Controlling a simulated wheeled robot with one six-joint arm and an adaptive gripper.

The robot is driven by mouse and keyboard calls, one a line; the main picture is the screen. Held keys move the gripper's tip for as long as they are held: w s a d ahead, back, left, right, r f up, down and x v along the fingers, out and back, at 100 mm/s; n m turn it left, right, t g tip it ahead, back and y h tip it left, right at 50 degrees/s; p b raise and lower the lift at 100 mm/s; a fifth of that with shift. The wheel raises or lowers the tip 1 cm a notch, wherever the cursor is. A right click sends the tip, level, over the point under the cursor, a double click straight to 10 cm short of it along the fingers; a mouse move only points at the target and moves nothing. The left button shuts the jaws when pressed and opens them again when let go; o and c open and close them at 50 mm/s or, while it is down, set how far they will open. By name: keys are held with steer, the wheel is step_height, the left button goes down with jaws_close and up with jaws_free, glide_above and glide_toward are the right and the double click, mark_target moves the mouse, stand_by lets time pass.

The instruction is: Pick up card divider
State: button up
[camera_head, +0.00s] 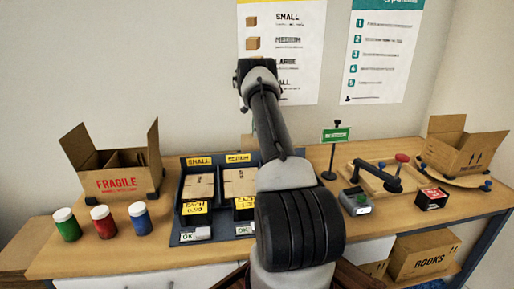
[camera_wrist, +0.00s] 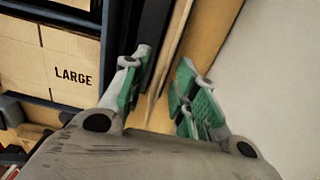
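My gripper (camera_wrist: 160,98) is open in the wrist view, with its two green-padded fingers apart. A thin upright tan card edge (camera_wrist: 163,66), which looks like the card divider, runs between the fingers beside a dark wall. It looks clear of the right finger; whether the left finger touches it, I cannot tell. In the head view my arm hides the gripper and the card.
A dark sorting tray (camera_head: 187,236) holds flat cartons. The wrist view shows a LARGE carton (camera_wrist: 55,60) left of my gripper. A FRAGILE box (camera_head: 120,184), several paint jars, a green sign (camera_head: 336,135) and a BOOKS box (camera_head: 424,258) stand around.

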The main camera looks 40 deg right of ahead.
steer(key=f, duration=0.4)
steer(key=shift+w+f, duration=0.25)
steer(key=shift+f, duration=0.15)
jaws_close()
